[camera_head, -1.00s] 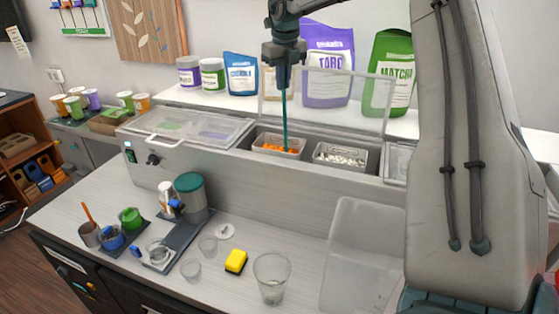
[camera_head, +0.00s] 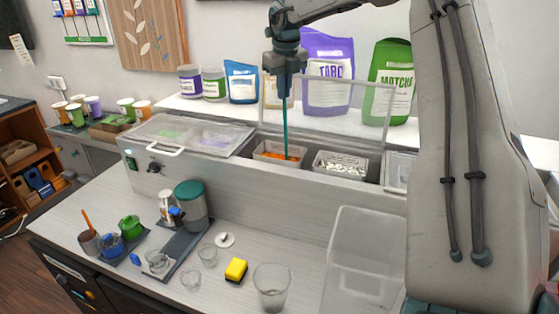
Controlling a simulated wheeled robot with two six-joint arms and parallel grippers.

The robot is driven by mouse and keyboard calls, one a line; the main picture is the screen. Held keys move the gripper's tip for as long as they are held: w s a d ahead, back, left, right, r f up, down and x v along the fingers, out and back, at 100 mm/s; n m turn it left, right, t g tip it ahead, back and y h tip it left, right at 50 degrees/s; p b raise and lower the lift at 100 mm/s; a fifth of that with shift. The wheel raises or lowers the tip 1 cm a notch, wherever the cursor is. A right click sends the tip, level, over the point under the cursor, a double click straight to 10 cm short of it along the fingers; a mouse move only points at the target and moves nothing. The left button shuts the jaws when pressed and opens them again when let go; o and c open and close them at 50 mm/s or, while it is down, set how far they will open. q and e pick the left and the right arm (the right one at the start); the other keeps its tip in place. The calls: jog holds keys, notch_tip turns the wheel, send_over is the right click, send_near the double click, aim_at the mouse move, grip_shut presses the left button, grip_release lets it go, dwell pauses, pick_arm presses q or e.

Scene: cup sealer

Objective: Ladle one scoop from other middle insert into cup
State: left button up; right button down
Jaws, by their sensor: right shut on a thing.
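My right gripper (camera_head: 284,75) is high over the counter unit, shut on the teal handle of a ladle (camera_head: 285,120). The handle points straight down, and its lower end is at the insert with orange contents (camera_head: 275,153). The ladle's bowl is hidden there. The other open middle insert (camera_head: 341,164), with white pieces, is just right of it. A clear empty-looking cup (camera_head: 271,287) stands on the front counter. Smaller clear cups (camera_head: 207,255) stand to its left. My left gripper is not in view.
A raised clear lid (camera_head: 308,105) stands behind the inserts, with bags (camera_head: 391,80) on the shelf beyond. A yellow sponge (camera_head: 236,269) lies left of the cup, and a clear bin (camera_head: 362,262) stands right of it. My right arm covers the right side.

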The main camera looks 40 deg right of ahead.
notch_tip(320, 180, up, 7)
jog(key=p, duration=0.5)
jog(key=shift+f, duration=0.3)
